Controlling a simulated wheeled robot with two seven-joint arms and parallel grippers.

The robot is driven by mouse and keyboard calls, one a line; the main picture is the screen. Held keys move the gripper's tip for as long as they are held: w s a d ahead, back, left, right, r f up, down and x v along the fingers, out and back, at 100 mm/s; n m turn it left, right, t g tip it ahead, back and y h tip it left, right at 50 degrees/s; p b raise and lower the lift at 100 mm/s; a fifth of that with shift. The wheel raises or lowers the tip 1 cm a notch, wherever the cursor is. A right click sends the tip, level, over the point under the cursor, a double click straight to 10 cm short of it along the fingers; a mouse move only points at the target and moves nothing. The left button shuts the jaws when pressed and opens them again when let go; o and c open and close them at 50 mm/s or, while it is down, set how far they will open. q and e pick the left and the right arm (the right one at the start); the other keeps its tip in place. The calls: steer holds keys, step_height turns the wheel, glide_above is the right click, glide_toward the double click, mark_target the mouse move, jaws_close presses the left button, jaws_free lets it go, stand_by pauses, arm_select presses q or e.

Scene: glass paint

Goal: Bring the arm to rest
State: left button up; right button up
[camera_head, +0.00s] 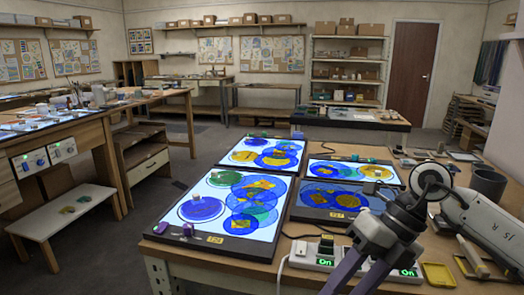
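My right arm (490,218) comes in from the right edge, bent at a round joint over the front right of the workbench. Its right gripper (347,281) points down and to the left at the bottom edge. Two purple-grey fingers stand apart with nothing visible between them. Their tips lie at or beyond the frame edge. My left arm and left gripper are out of view.
The workbench (190,264) holds lit panels (228,250) with blue, yellow and green painted discs. White switch boxes (302,256) reading "On", a yellow tray (438,275) and a dark cup (487,184) lie near the arm. Open floor (130,250) lies left.

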steer(key=s+a+r+m+t+y, duration=0.1)
steer(key=s+a+r+m+y, duration=0.15)
steer(key=a+y, duration=0.5)
steer(key=s+a+r+m+t+y, duration=0.1)
steer(key=a+m+y, duration=0.2)
steer(key=a+y, duration=0.45)
steer(key=w+d+f+m+t+h, duration=0.2)
steer(key=d+f+m+t+h, duration=0.45)
steer(key=m, duration=0.55)
steer(key=w+d+f+m+t+h, duration=0.2)
steer(key=d+f+m+t+h, duration=0.2)
steer(key=f+m+t+h, duration=0.5)
steer(key=s+d+f+m+g+h, duration=0.1)
steer(key=s+d+f+m+g, duration=0.2)
steer(key=s+f, duration=0.6)
steer(key=s+d+f+m+g+h, duration=0.2)
steer(key=s+d+f+m+g, duration=0.2)
steer(key=f, duration=0.9)
steer(key=s+m, duration=0.3)
steer(key=s, duration=0.2)
